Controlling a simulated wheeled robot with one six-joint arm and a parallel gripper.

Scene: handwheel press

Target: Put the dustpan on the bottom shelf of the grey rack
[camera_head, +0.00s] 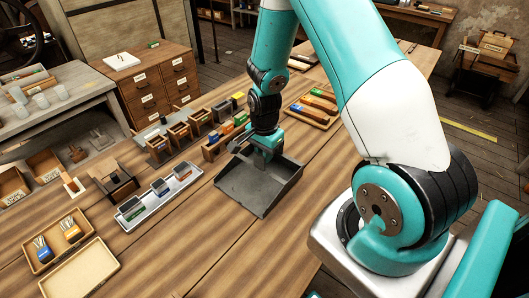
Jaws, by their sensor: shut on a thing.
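The dustpan (252,190) is a dark grey, flat, open-fronted pan on or just above the wooden table, near the middle of the view. My gripper (266,151) is above its back edge and shut on the dustpan, seemingly at its handle. The fingertips are small and partly hidden by the arm's own wrist. I cannot tell whether the pan touches the table top. I cannot make out a grey rack with a bottom shelf for certain in this view.
The wooden table (190,240) is clear to the front of the dustpan. A grey tray (157,196) with small containers stands at its left. Small boxes (200,122) stand behind it, and a wooden tray (315,107) lies to the back right. A drawer cabinet (150,82) stands beyond the table.

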